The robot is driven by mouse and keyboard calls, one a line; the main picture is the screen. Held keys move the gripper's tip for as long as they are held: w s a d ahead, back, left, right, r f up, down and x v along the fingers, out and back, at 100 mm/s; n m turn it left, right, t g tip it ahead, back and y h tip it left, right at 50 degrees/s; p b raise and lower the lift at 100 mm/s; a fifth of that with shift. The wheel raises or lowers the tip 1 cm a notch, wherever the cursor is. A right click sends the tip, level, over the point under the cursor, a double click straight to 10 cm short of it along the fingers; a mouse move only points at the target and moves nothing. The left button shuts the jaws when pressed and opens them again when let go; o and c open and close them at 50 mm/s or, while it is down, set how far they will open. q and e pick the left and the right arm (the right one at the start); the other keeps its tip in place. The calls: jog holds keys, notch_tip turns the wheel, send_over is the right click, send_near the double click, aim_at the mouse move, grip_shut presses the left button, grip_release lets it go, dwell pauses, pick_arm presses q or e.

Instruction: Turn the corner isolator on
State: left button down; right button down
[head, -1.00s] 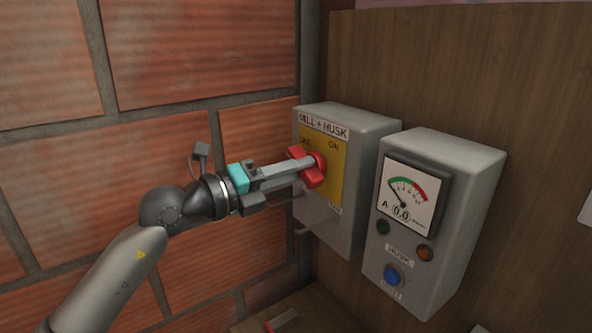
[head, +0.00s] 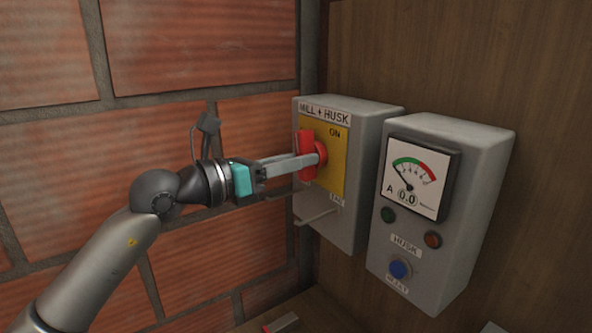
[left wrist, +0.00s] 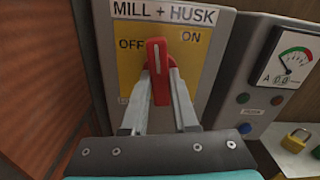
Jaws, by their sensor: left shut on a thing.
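The isolator is a grey box (head: 368,120) labelled MILL + HUSK, with a yellow plate and a red rotary handle (head: 305,145). In the left wrist view the handle (left wrist: 158,68) stands almost upright, its top between the OFF mark on the left and the ON mark on the right. My left gripper (head: 300,162) reaches in from the left and is shut on the handle. Its two fingers (left wrist: 160,95) lie on either side of the handle in the left wrist view. In the head view the gripper hides the OFF mark and part of the plate. My right gripper is out of view.
A grey HUSK meter box (head: 455,180) with a dial, two small lamps and a blue button stands close on the right. A brick wall (head: 215,60) is on the left. The left wrist view shows a brass padlock (left wrist: 296,139) at lower right.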

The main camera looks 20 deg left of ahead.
pick_arm(q)
jog(key=shift+m+b, duration=0.65)
jog(key=shift+m, duration=0.35)
jog(key=c, duration=0.7)
grip_release()
jog(key=shift+s, duration=0.1)
jog(key=shift+b+v, duration=3.05)
jog(key=shift+v, duration=4.55)
